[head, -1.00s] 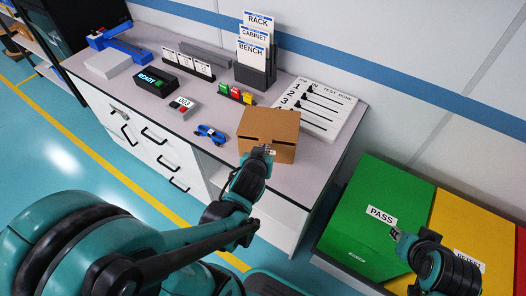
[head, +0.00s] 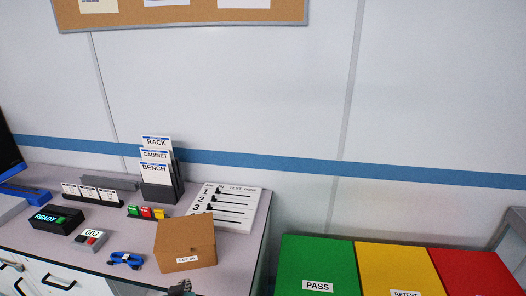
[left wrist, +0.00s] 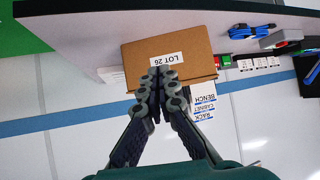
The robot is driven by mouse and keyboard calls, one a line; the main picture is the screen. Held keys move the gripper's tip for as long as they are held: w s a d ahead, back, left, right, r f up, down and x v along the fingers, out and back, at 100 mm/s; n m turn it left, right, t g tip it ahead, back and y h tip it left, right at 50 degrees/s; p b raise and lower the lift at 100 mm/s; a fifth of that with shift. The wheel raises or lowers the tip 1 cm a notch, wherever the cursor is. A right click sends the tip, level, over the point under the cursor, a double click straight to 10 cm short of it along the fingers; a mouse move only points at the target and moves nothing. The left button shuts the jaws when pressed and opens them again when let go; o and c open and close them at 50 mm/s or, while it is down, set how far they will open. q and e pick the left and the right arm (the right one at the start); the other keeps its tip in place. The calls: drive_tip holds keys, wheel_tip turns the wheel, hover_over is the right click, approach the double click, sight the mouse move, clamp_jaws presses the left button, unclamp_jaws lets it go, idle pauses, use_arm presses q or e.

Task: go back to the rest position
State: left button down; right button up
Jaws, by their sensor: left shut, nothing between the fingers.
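My left gripper (left wrist: 160,78) is shut and empty in the left wrist view. Its fingertips line up in that picture with the label of a brown cardboard box (left wrist: 170,52) marked LOT 26; I cannot tell whether they touch it. In the head view only the tip of my left gripper (head: 181,288) shows at the bottom edge, just below the box (head: 186,243) on the bench. The rest of the left arm is out of the head view. My right gripper is not in view.
The bench (head: 100,255) holds a READY display (head: 57,217), a 003 device (head: 88,239), a blue cable (head: 126,260), a card rack (head: 160,170) and a numbered board (head: 225,207). Green PASS (head: 317,265), yellow RETEST (head: 400,270) and red bins (head: 475,272) stand at the right.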

use_arm(q)
drive_tip(key=s+d+r+m+g+h, duration=0.3)
drive_tip(key=s+d, duration=0.4)
drive_tip(key=s, duration=0.3)
drive_tip(key=shift+s+d+r+g, duration=0.35)
drive_tip(key=shift+g, duration=0.05)
